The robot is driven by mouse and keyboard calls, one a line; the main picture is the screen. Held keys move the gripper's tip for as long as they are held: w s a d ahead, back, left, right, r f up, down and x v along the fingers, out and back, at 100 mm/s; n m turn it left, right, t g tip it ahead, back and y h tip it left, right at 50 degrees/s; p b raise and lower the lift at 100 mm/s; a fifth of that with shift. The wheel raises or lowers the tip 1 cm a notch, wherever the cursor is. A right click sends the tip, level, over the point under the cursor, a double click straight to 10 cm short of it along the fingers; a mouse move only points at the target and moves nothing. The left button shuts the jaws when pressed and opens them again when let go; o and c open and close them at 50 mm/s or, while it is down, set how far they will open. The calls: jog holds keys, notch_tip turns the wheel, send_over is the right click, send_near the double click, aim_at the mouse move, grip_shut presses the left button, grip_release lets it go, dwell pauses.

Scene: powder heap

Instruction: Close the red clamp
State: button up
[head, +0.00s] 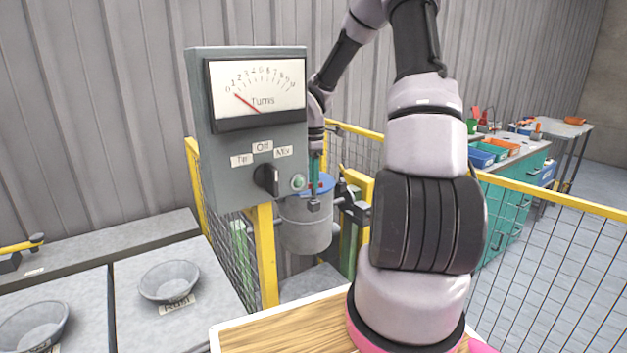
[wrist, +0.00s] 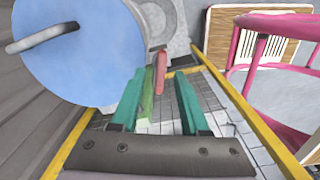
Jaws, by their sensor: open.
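The red clamp (wrist: 160,70) is a short red lever beside the edge of the blue lid (wrist: 75,55) in the wrist view. In the head view only a small red bit of it seems to show near the drum's rim. The lid, with a grey bar handle (wrist: 42,38), sits on the grey drum (head: 305,232). My gripper (wrist: 159,78) has two green fingers, apart and empty. In the wrist view the clamp appears between and just beyond the fingertips. I cannot tell whether they touch it. In the head view my gripper (head: 314,178) is above the drum's rim, partly hidden.
A grey panel (head: 196,130) with a dial and knob stands left of the drum. Yellow railings (head: 552,197) with mesh surround it. Grey bowls (head: 169,280) stand on the left bench. A wooden board (head: 275,333) lies in front.

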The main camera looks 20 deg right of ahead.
jog(key=shift+f, duration=0.35)
grip_shut()
